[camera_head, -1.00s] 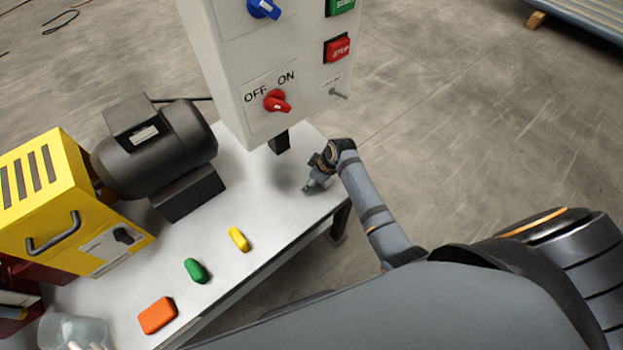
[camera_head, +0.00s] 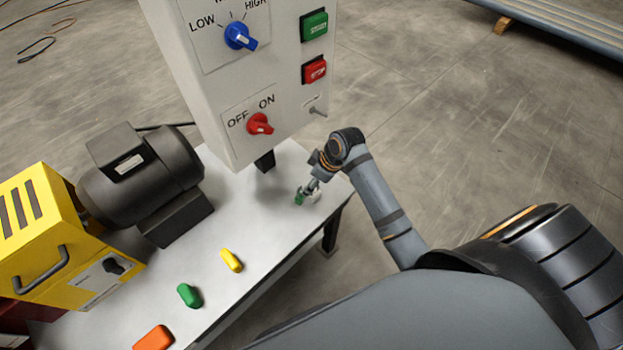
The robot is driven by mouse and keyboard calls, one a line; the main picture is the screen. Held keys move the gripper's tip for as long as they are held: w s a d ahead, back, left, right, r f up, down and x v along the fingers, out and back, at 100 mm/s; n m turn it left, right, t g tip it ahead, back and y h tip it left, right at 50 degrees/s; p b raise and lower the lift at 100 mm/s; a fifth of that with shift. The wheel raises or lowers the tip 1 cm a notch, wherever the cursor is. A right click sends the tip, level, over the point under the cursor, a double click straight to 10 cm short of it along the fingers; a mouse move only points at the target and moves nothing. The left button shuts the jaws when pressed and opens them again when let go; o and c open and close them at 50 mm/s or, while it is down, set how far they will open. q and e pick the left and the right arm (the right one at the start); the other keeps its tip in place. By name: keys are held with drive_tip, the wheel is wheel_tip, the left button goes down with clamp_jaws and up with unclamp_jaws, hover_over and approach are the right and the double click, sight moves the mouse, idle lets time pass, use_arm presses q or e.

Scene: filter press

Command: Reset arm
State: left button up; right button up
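My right arm reaches in from the lower right. Its gripper (camera_head: 308,196) hangs low over the right end of the white table (camera_head: 262,215), below and to the right of the control panel (camera_head: 215,95). It is small in the picture; a green spot shows at its tip, and I cannot tell whether its fingers are open or shut. It is apart from the panel's red OFF/ON knob (camera_head: 260,124), blue LOW/HIGH knob (camera_head: 240,36), green button (camera_head: 314,25) and red button (camera_head: 314,69). My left gripper is not in view.
A dark motor (camera_head: 140,170) and yellow housing (camera_head: 35,225) stand on the table's left. Yellow (camera_head: 231,260), green (camera_head: 188,295) and orange (camera_head: 155,338) pieces lie along its front. Grey pipes (camera_head: 560,30) lie at the top right.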

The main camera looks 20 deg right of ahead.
idle(0.5)
drive_tip(key=s+d+r+m+h, duration=0.15)
drive_tip(key=s+m, duration=0.25)
drive_tip(key=s, duration=0.5)
drive_tip(key=s+d+r+m+h, duration=0.1)
drive_tip(key=s+d+m+h, duration=0.15)
drive_tip(key=s, duration=0.55)
drive_tip(key=s+d+f+m+g+p, duration=0.1)
drive_tip(key=s+f, duration=0.1)
drive_tip(key=f, duration=1)
drive_tip(key=s+d+f+p, duration=0.1)
drive_tip(key=d+f+p, duration=0.1)
drive_tip(key=f, duration=1.1)
drive_tip(key=s+f+p, duration=0.1)
drive_tip(key=s+f, duration=0.5)
drive_tip(key=s, duration=0.3)
drive_tip(key=s+f+g, duration=0.1)
drive_tip(key=s+f, duration=0.5)
drive_tip(key=s, duration=0.3)
drive_tip(key=shift+d+f+p, duration=0.3)
drive_tip(key=shift+f+p, duration=0.05)
drive_tip(key=shift+p, duration=0.05)
drive_tip(key=shift+m, duration=0.25)
drive_tip(key=shift+o, duration=0.2)
